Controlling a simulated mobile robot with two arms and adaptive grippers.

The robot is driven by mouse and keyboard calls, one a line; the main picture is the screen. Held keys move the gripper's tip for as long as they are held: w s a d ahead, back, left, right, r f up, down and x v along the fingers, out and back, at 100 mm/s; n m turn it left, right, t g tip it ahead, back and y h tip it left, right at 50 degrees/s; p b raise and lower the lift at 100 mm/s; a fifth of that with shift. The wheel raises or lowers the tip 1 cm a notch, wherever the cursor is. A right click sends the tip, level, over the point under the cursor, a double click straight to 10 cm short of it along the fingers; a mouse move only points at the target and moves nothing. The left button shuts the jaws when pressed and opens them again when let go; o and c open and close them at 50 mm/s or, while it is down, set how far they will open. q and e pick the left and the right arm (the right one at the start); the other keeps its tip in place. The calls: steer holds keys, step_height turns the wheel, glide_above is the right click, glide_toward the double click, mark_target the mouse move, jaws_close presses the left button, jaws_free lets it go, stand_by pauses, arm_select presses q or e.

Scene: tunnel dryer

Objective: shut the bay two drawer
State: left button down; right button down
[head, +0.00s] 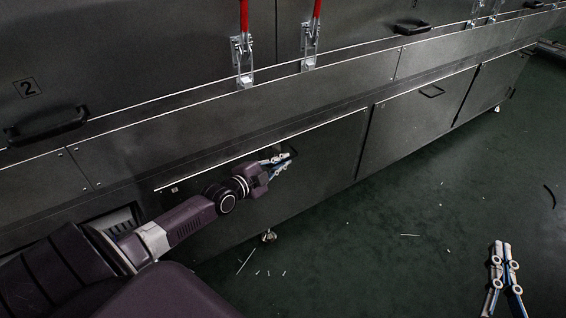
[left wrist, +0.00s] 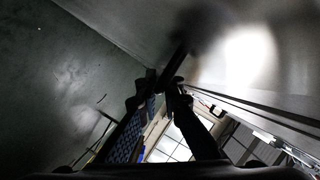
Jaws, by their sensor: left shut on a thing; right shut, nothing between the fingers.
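The bay two drawer (head: 325,160) is the dark grey lower front panel in the head view, below and right of the "2" label (head: 27,87). A pale line runs along its top edge, which seems to stand slightly out from the body; the size of any gap is unclear. My left gripper (head: 285,161) is shut at the drawer's dark handle (head: 291,152), which the fingers partly hide. In the left wrist view, the dark fingers (left wrist: 176,84) meet close to a grey panel. My right gripper (head: 504,252) is shut and empty above the floor at lower right.
Another lower panel with a handle (head: 432,91) is to the right. Red levers on metal clamps (head: 243,60) stand above the drawer. A caster foot (head: 268,236) shows below it. The green floor (head: 400,210) in front is open, with small scattered slivers.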

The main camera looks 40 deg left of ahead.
arm_select(q)
steer(key=shift+a+r, duration=0.1)
steer(key=shift+a, duration=0.15)
steer(key=c, duration=2.4)
jaws_free()
steer(key=shift+w, duration=0.1)
steer(key=shift+s, duration=0.2)
steer(key=v, duration=1.1)
steer(key=shift+s, duration=0.35)
